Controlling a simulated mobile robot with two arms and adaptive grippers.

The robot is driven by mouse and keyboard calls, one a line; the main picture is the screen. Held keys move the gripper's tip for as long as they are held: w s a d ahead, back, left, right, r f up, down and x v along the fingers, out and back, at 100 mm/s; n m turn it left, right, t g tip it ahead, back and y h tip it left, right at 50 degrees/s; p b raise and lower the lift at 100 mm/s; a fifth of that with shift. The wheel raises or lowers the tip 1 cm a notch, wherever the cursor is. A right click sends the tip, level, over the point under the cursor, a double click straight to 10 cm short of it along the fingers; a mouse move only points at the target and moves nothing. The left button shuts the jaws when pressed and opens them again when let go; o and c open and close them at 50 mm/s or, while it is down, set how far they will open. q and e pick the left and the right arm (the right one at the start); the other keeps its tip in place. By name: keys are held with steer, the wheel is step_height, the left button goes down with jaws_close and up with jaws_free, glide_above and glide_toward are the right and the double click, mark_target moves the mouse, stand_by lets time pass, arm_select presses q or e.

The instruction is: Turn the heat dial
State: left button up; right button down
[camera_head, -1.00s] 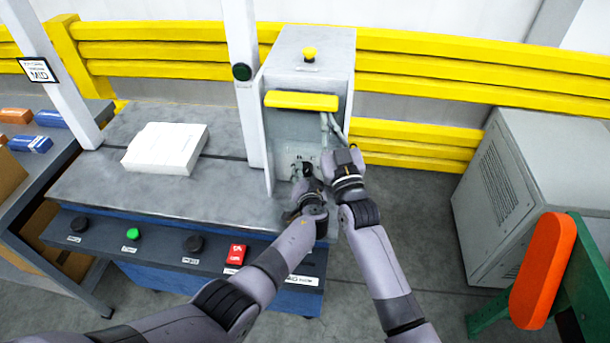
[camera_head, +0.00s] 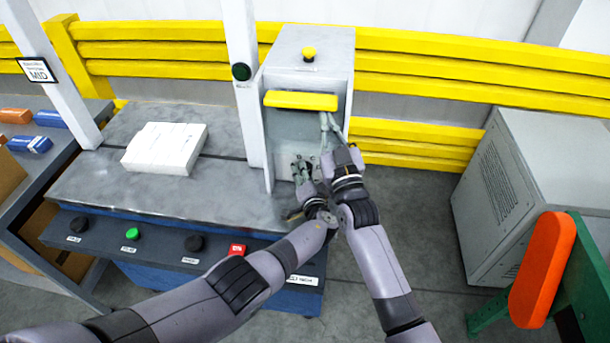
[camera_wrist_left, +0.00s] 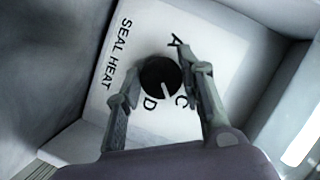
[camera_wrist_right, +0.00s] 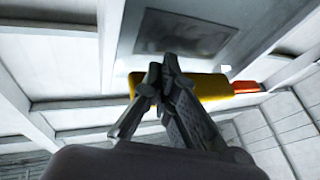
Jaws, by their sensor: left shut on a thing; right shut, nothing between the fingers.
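The heat dial is a round black knob (camera_wrist_left: 160,77) with a white pointer line, on a white plate (camera_wrist_left: 118,75) marked SEAL HEAT. Letters A, C and D show around it; any other letter is hidden. In the left wrist view the pointer aims down, between D and C. My left gripper (camera_wrist_left: 161,72) is shut on the dial, one finger on each side. In the head view my left gripper (camera_head: 300,170) is inside the machine's front recess. My right gripper (camera_head: 328,128) is shut and empty, below the yellow bar; its closed fingers show in the right wrist view (camera_wrist_right: 163,72).
A white stack (camera_head: 165,148) lies on the table. Front buttons include green (camera_head: 132,234) and red (camera_head: 237,249). A grey cabinet (camera_head: 540,170) stands right.

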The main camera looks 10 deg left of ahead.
arm_select(q)
steer(key=o, duration=1.1)
steer(key=shift+s, duration=0.1)
steer(key=shift+v, duration=5.9)
